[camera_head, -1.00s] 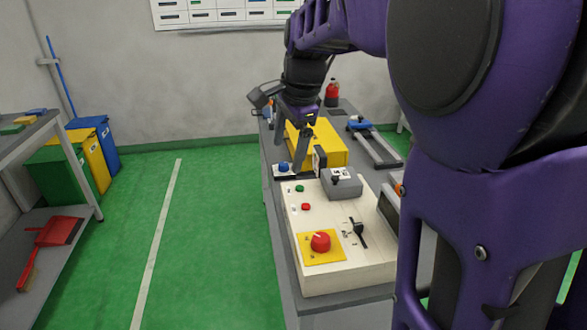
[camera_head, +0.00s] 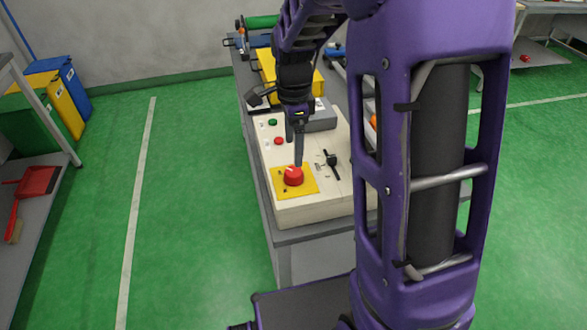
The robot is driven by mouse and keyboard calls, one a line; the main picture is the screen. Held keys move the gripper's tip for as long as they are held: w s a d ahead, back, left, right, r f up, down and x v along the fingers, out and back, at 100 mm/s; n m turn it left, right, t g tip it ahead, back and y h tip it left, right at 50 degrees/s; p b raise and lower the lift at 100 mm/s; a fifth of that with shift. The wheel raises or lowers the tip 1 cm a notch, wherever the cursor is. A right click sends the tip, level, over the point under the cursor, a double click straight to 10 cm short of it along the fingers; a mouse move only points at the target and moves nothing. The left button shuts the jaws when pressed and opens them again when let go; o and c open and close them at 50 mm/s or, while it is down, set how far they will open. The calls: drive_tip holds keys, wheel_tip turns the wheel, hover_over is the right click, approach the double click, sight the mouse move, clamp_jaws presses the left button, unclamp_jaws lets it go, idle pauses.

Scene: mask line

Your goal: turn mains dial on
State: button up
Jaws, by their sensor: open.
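The mains dial (camera_head: 293,177) is a red round knob with a pale mark on top. It sits on a yellow plate (camera_head: 309,187) at the near end of a cream control box (camera_head: 288,212). My gripper (camera_head: 294,152) points down over the box, just above and behind the dial in the picture. Its fingers are dark and apart, with nothing held. One fingertip appears close to the dial; I cannot tell whether it touches. The dial itself is mostly unobstructed.
A black lever switch (camera_head: 332,158) stands right of the dial. A green button (camera_head: 273,122) and a red button (camera_head: 279,141) lie further back on the box. A grey block (camera_head: 322,117) and a yellow machine (camera_head: 266,66) stand behind. Green floor is clear at left.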

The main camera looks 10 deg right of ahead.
sight(294, 171)
wheel_tip(294, 171, down, 8)
drive_tip(key=shift+f+b, duration=0.1)
drive_tip(key=shift+b, duration=0.2)
drive_tip(key=c, duration=1.4)
